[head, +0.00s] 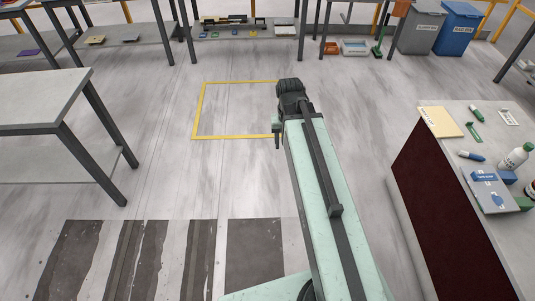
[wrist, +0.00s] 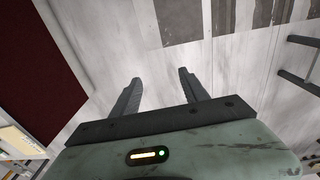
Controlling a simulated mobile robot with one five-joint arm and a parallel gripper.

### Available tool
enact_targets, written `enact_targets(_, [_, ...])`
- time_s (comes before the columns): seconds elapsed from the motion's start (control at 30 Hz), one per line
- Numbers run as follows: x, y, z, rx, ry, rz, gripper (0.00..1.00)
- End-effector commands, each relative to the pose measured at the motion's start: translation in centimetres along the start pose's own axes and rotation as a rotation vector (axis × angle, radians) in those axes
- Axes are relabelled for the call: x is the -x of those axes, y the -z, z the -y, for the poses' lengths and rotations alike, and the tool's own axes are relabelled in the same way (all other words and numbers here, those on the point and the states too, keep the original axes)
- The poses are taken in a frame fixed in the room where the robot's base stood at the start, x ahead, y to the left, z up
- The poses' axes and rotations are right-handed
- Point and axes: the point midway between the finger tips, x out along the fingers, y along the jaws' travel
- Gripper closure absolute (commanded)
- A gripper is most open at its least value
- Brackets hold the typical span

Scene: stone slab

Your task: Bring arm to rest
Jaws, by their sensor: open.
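My arm reaches forward from the bottom of the head view, green with a dark bar along its top, over open floor. My gripper is at its far end, but its fingers are mostly hidden there. In the wrist view my gripper (wrist: 160,82) shows two dark fingers standing apart with nothing between them. The gripper touches nothing that I can see.
A stone slab table (head: 450,153) with a dark red side stands at the right, bearing a white bottle (head: 515,157), a blue box (head: 490,190) and small items. A grey table (head: 40,98) stands left. A yellow floor outline (head: 197,110) lies ahead. Bins (head: 458,28) stand far right.

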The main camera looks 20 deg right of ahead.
Motion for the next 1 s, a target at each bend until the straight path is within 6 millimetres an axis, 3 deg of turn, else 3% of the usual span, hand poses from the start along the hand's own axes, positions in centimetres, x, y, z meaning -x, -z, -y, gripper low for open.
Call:
enact_targets(0.03, [0.2, -2.2, 3.3, 0.090, 0.011, 0.013, 0.48])
enact_targets(0.13, [0.4, -4.5, 7.4, 0.208, 0.028, 0.032, 0.48])
enact_targets(0.2, [0.5, -5.3, 8.8, 0.246, 0.033, 0.039, 0.48])
enact_targets(0.53, [0.5, -5.3, 9.1, 0.255, 0.035, 0.041, 0.48])
enact_targets(0.57, [0.5, -5.3, 9.1, 0.254, 0.035, 0.040, 0.53])
enact_targets(0.73, [0.5, -5.2, 9.1, 0.253, 0.035, 0.040, 1.00])
enact_targets(1.0, [0.5, -5.2, 9.0, 0.252, 0.035, 0.040, 1.00])
